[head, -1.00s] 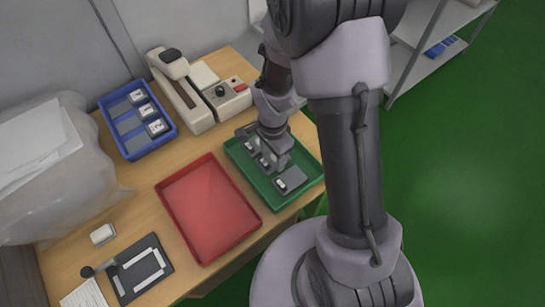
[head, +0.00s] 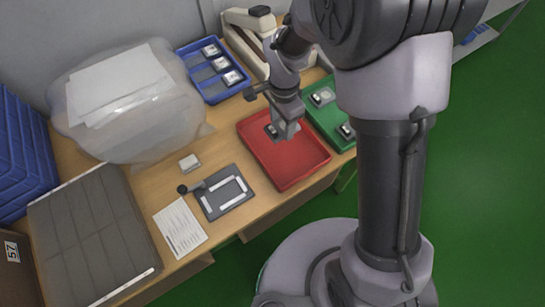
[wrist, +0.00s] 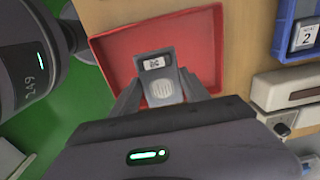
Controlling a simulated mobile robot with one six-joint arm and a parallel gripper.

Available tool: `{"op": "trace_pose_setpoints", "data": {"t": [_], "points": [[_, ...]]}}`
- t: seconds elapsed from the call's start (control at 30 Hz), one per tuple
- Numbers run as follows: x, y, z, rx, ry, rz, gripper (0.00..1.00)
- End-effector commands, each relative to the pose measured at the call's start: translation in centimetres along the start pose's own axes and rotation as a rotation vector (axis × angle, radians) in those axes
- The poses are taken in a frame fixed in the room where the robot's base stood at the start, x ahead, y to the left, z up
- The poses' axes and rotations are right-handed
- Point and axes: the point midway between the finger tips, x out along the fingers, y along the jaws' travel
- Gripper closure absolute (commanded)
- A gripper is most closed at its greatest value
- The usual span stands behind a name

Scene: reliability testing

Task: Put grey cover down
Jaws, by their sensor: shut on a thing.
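The grey cover (wrist: 157,66), with a small white marked label and a round vent pattern, is between the two fingers of my gripper (wrist: 161,92) in the wrist view. My gripper (head: 285,131) is shut on it over the upper left part of the red tray (head: 302,163) in the head view. There the gripper mostly hides the cover, and a dark edge of it shows at the left. The red tray (wrist: 205,48) looks otherwise empty. I cannot tell whether the cover touches the tray floor.
The green tray (head: 335,143) at the right holds two grey parts. The blue tray (head: 209,95) holds several white-labelled pieces. A dark fixture plate (head: 228,203), a small white block (head: 190,162) and a paper sheet (head: 181,227) lie to the left.

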Motion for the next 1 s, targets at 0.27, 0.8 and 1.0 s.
{"op": "trace_pose_setpoints", "data": {"t": [0.27, 0.8, 1.0], "points": [[6.2, -0.1, 0.2, -0.004, -0.001, 0.002, 0.86], [10.2, -0.1, 0.1, -0.002, -0.001, 0.001, 0.86], [10.1, -0.1, 0.1, -0.002, -0.001, 0.001, 0.24]]}}
